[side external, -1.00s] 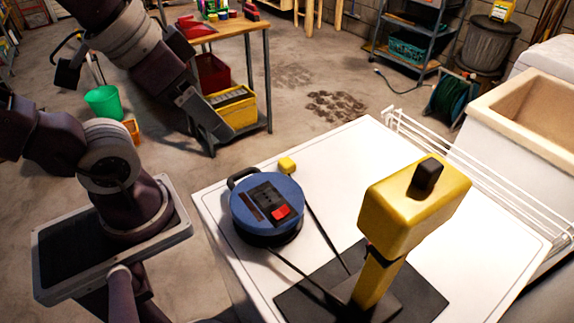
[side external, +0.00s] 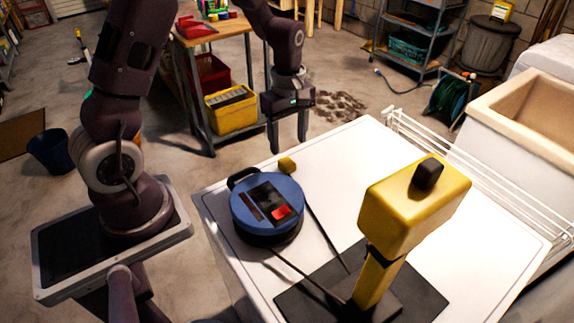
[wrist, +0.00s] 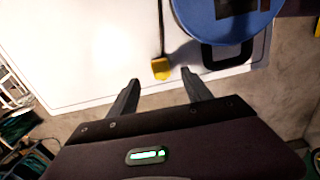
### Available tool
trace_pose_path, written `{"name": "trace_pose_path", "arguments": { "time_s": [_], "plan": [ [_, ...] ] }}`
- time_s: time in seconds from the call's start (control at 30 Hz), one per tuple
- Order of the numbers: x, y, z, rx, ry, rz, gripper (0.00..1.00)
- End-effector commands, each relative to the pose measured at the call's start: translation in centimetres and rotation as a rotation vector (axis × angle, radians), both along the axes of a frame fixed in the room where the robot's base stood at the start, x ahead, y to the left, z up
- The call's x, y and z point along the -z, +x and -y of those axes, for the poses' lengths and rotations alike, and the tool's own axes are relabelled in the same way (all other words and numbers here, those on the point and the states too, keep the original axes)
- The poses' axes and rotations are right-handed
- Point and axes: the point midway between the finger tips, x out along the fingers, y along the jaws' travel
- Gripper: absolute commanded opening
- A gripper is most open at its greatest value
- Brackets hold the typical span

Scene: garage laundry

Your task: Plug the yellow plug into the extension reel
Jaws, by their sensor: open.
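The yellow plug (side external: 287,164) lies on the white worktop, just behind the blue extension reel (side external: 262,199). The reel has a black handle and a dark panel with a red part. My gripper (side external: 289,148) points down above the far edge of the worktop, close to the plug. In the wrist view my gripper (wrist: 162,88) is open and empty. The plug (wrist: 161,68) shows just beyond the fingertips, between their lines, with a dark cord running from it. The reel (wrist: 225,18) is partly cut off at the top right. I cannot tell the exact height of my fingers above the worktop.
A yellow work lamp (side external: 412,205) on a dark base (side external: 418,300) stands at the right front of the white worktop (side external: 335,150). A white rack (side external: 470,175) runs along its right edge. A workbench (side external: 235,28) stands behind. The worktop's middle is clear.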

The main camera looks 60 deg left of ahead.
Motion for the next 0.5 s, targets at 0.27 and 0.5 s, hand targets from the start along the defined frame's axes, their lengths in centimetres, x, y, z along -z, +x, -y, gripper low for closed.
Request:
{"name": "trace_pose_path", "arguments": {
  "time_s": [0.27, 0.5],
  "plan": [
    [0.8, 0.1, -0.2, -0.033, -0.001, -0.012, 0.58],
    [2.0, 0.0, -0.3, -0.032, -0.001, -0.014, 0.58]
  ]
}}
